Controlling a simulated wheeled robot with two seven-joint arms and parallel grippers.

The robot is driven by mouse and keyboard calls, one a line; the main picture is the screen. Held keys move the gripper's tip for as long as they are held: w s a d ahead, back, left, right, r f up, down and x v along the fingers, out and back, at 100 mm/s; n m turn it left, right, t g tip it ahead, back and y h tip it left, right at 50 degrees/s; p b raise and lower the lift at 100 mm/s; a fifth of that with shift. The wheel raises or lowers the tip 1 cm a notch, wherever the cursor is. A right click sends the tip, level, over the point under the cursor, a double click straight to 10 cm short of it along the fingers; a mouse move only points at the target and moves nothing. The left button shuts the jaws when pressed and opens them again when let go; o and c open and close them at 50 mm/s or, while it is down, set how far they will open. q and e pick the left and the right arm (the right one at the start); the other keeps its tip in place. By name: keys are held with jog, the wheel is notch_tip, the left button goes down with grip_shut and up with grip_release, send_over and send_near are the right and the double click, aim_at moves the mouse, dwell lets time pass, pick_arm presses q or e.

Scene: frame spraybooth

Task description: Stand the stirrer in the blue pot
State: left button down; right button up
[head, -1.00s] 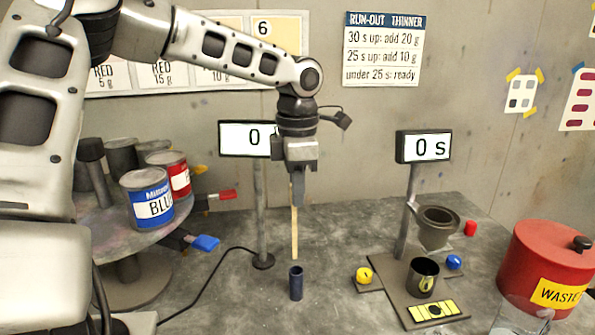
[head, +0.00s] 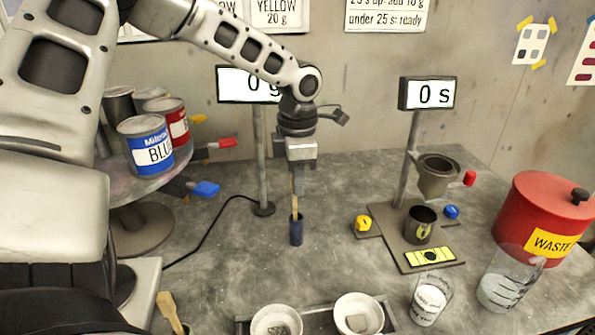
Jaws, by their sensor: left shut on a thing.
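My left gripper (head: 296,182) is pointing down and shut on the stirrer (head: 295,203), a thin pale wooden stick held upright. The blue pot (head: 296,233), a small dark blue cylinder, stands upright on the grey table directly below. The stirrer's lower end meets the pot's mouth and appears to be inside it; how deep it reaches is hidden by the pot's wall. The gripper is above the pot's rim and apart from it. My right gripper is not in view.
A display post (head: 261,165) stands just behind left of the pot. A viscosity stand (head: 434,264) with cups is to the right, beside a red waste bin (head: 530,205). Paint cans (head: 146,150) sit on a round stand at left. Two white bowls (head: 277,322) are in front.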

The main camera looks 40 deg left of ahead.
pick_arm(q)
jog(key=c, duration=1.3)
grip_release()
jog(key=shift+c, duration=0.2)
